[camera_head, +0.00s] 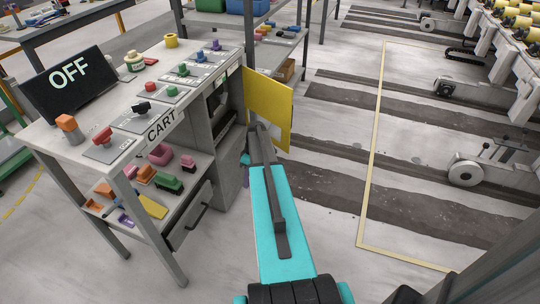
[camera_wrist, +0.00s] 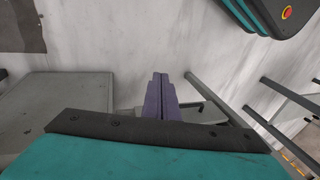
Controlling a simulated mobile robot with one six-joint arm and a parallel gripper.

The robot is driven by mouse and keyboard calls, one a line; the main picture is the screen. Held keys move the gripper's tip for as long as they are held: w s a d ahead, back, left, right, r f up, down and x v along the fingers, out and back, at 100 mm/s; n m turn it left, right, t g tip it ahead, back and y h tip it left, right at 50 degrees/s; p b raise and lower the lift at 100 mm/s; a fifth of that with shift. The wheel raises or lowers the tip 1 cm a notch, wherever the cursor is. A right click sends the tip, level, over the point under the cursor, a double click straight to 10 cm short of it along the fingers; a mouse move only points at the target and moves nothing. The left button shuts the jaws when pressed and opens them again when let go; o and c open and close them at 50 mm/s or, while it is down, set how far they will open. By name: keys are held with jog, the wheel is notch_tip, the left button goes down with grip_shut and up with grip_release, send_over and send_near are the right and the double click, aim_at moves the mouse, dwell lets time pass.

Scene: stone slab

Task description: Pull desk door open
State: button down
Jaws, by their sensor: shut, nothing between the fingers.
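The grey desk (camera_head: 185,68) stands at the left in the head view. Its yellow door (camera_head: 268,105) is swung out from the cabinet (camera_head: 228,160) at the desk's right end, and the compartment behind it partly shows. My arm reaches up to the door's lower left part and covers some of the opening. My gripper (camera_wrist: 161,97) shows in the wrist view with its purple fingers together and nothing between them. In the head view it is mostly hidden behind my arm, below the door, so contact with the door cannot be told.
The desk top holds a black OFF screen (camera_head: 70,75) and several coloured knobs. A lower shelf (camera_head: 190,195) carries small coloured parts. A drawer (camera_head: 190,215) with a dark handle is beneath. Open floor (camera_head: 330,150) lies right of the door, with machinery (camera_head: 470,168) farther right.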

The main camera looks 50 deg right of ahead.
jog(key=s+a+f+m+g, duration=0.1)
jog(key=s+a+f, duration=0.25)
jog(key=a, duration=0.55)
jog(key=s+a+f+g+h, duration=0.15)
jog(key=a+f, duration=0.25)
jog(key=a, duration=0.5)
jog(key=s+a+f+m+g, duration=0.1)
jog(key=s+a+f, duration=0.25)
jog(key=a, duration=0.55)
jog(key=s+a+f+m+h, duration=0.1)
jog(key=s+a+f, duration=0.1)
jog(key=s+a, duration=0.4)
jog(key=s+a+f+g+h, duration=0.1)
jog(key=s+a+f, duration=0.2)
jog(key=s+a, duration=0.4)
jog(key=s, duration=0.4)
jog(key=shift+f+m, duration=0.2)
jog(key=shift+m, duration=0.2)
